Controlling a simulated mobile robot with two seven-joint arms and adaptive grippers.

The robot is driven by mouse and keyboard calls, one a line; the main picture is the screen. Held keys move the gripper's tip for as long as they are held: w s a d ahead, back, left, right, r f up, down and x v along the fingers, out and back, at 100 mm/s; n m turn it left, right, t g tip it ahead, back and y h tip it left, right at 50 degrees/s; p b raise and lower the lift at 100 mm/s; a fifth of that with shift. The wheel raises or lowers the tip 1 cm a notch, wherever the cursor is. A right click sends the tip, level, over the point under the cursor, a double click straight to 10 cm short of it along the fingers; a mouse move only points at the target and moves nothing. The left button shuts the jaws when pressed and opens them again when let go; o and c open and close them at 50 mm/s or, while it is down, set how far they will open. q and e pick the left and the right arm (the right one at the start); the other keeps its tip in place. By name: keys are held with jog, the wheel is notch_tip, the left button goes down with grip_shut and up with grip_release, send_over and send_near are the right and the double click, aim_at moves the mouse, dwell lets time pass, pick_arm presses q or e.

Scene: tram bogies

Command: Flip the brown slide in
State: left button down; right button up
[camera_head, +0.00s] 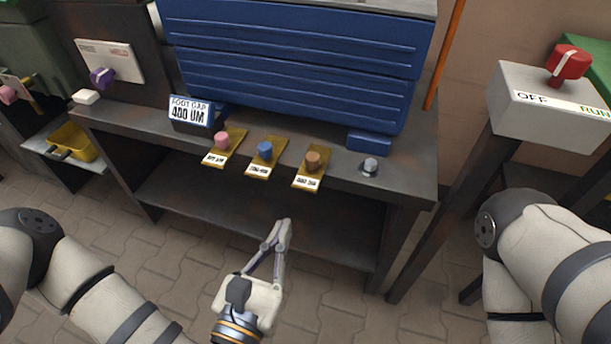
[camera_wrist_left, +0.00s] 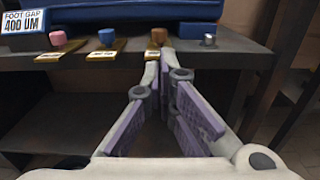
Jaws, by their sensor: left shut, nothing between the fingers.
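The brown slide is a brass plate with a brown knob (camera_head: 313,160) and a white label, the rightmost of three on the front edge of the dark bench. The brown knob also shows in the left wrist view (camera_wrist_left: 158,36), just beyond my fingertips. My left gripper (camera_head: 281,226) is shut and empty, below and in front of the bench edge, apart from the slide in the head view. Its fingers (camera_wrist_left: 164,58) meet at the tips in the wrist view and hide part of the brown slide's plate. My right arm shows at the right, but its gripper is out of view.
A pink-knob slide (camera_head: 222,141) and a blue-knob slide (camera_head: 265,151) lie left of the brown one. A small grey knob (camera_head: 370,166) stands to its right. A "FOOT GAP 400 UM" sign (camera_head: 190,111) and a blue housing (camera_head: 290,65) stand behind.

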aim_at(311, 165)
pick_arm(q)
jog(key=x, duration=1.3)
jog(key=shift+w+d, duration=0.1)
jog(key=shift+w, duration=0.15)
pick_arm(e)
jog(key=shift+r, duration=0.1)
pick_arm(q)
jog(key=b+x, duration=0.2)
jog(key=f+b+x, duration=0.1)
jog(key=b+x, duration=0.1)
jog(key=shift+w, duration=0.1)
jog(key=shift+w+d+r, duration=0.15)
jog(key=shift+w+r, duration=0.1)
jog(key=shift+w, duration=0.1)
jog(key=shift+r, duration=0.25)
pick_arm(e)
jog(key=f, duration=0.1)
jog(key=s+f, duration=0.1)
jog(key=f, duration=0.1)
jog(key=shift+s+f+g, duration=0.2)
jog(key=shift+s+g, duration=0.1)
pick_arm(q)
jog(key=v, duration=1.2)
